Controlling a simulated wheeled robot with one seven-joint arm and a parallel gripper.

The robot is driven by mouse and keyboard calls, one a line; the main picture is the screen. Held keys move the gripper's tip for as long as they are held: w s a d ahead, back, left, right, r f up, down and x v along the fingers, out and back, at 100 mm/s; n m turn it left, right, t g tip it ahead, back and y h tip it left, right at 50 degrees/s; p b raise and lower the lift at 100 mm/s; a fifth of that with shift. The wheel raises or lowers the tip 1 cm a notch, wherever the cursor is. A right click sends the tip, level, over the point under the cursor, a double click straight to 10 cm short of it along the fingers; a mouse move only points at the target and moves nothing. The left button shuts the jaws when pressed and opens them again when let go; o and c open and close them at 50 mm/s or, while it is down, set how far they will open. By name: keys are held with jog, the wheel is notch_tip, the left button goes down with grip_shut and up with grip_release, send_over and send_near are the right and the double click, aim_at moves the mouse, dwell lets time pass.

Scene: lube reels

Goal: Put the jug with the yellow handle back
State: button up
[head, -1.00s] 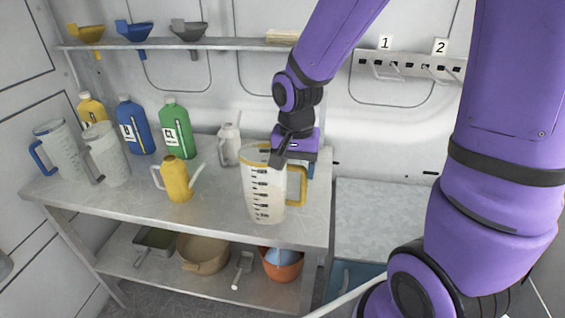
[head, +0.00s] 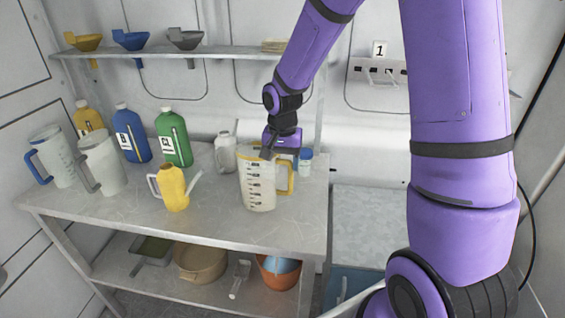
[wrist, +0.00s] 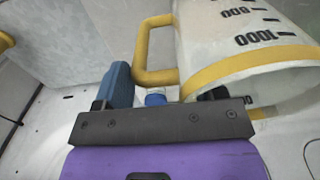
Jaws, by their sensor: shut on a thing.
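The jug with the yellow handle (head: 257,188) is a translucent measuring jug with black marks and a yellow rim. It is upright at the right part of the metal table, its handle to the right. My gripper (head: 268,153) is shut on the jug at its rim from above. Whether the jug's base touches the tabletop or hangs just above it, I cannot tell. In the wrist view the jug (wrist: 235,30) fills the upper right, with its yellow handle (wrist: 154,50) left of it. The exact contact of the fingers is partly hidden.
The table (head: 225,235) also holds a yellow watering can (head: 172,188), a jug with a blue handle (head: 58,158), a grey-handled jug (head: 100,163), a green bottle (head: 173,140), a blue bottle (head: 130,135) and a pale bottle (head: 225,152). A blue-capped bottle (head: 305,160) stands behind right.

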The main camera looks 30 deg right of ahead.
jog(key=shift+f, duration=0.35)
jog(key=o, duration=1.5)
jog(key=shift+r, duration=0.1)
notch_tip(320, 180, up, 11)
jog(key=shift+s+d+r+n+t, duration=0.2)
jog(key=shift+s+r+n+t, duration=0.85)
jog(key=shift+s+r, duration=2.2)
jog(key=shift+s+d+r+n+t, duration=0.2)
jog(key=shift+s+r+n+t, duration=0.85)
jog(key=shift+s, duration=4.05)
jog(key=shift+s+d+r+n+t, duration=0.2)
jog(key=shift+s+r+n+t, duration=0.3)
jog(key=shift+s+r+n, duration=2.65)
jog(key=s+f+m, duration=0.1)
jog(key=s+m, duration=0.1)
jog(key=m, duration=0.1)
jog(key=shift+f, duration=0.15)
